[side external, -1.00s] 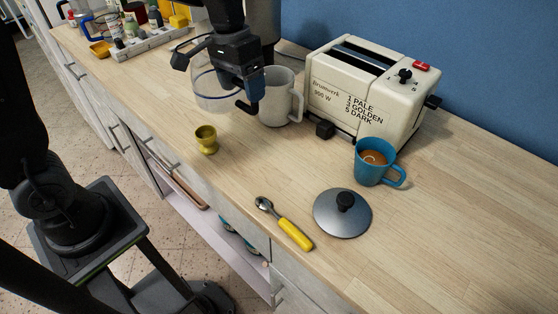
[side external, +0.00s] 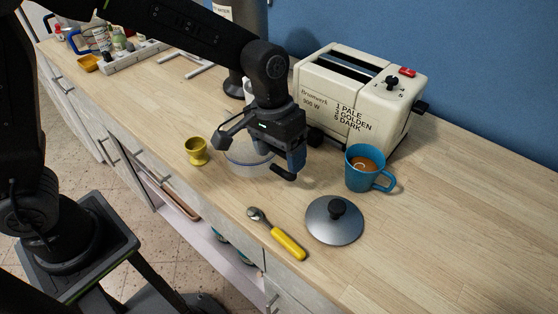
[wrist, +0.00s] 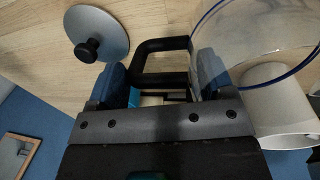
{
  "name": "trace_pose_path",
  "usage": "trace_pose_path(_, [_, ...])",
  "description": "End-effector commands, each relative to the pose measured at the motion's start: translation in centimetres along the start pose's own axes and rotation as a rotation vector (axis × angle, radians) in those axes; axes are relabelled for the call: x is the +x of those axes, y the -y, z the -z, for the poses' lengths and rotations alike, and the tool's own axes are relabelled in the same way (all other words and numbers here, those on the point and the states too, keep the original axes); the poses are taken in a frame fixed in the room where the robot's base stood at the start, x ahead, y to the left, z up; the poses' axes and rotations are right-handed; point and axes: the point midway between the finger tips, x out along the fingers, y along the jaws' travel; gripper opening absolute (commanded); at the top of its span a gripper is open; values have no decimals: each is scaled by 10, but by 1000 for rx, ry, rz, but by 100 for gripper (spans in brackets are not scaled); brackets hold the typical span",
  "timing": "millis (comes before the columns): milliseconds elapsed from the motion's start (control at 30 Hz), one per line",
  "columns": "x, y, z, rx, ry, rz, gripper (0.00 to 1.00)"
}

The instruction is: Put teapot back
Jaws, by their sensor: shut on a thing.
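My gripper (side external: 288,160) is shut on the black handle (wrist: 160,46) of a clear glass teapot with a blue rim. The glass teapot (side external: 243,162) shows to the left of the gripper in the side view, partly hidden by it, low over the counter; I cannot tell whether its base touches. In the wrist view the teapot (wrist: 250,28) is at the upper right, with its mouth open. A grey metal lid with a black knob (side external: 334,221) lies apart on the counter; it also shows in the wrist view (wrist: 112,30).
A blue mug of brown drink (side external: 362,172) and a cream toaster (side external: 340,112) stand to the right. A white mug (wrist: 275,112) is close to the teapot. A yellow egg cup (side external: 196,151) and a yellow-handled scoop (side external: 288,243) are near the front edge. The right counter is clear.

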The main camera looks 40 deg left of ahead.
Motion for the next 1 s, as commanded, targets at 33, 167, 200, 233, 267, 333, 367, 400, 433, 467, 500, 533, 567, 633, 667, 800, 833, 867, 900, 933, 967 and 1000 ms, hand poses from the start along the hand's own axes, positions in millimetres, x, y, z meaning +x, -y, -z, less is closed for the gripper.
trace_pose_path(33, [9,2,-1,-1,4,2,12])
trace_pose_path(167, [25,4,0,0,2,2,12])
trace_pose_path(200, [27,5,0,0,1,2,12])
trace_pose_path(233, [28,5,0,1,0,1,12])
trace_pose_path(267, [29,5,0,1,0,1,12])
trace_pose_path(333, [29,5,0,1,-2,1,12])
trace_pose_path(367, [29,5,0,1,-2,1,12])
trace_pose_path(400, [29,5,0,1,-2,1,12])
trace_pose_path(433, [29,5,0,1,-1,1,12])
trace_pose_path(467, [29,5,0,1,-1,1,12])
trace_pose_path(500, [29,5,0,1,-1,1,12])
trace_pose_path(533, [30,6,0,0,-1,1,12])
trace_pose_path(567, [30,6,0,0,-1,1,12])
trace_pose_path(633, [32,6,0,0,-1,1,12])
trace_pose_path(667, [33,6,0,0,0,1,78])
trace_pose_path(800, [32,6,0,0,0,2,91])
trace_pose_path(833, [32,6,0,0,1,2,94])
trace_pose_path(867, [32,6,0,0,1,2,97])
trace_pose_path(900, [32,6,0,0,1,2,100])
trace_pose_path(933, [32,6,0,0,1,2,100])
trace_pose_path(967, [32,6,0,0,1,2,100])
trace_pose_path(1000, [32,6,0,0,1,2,100])
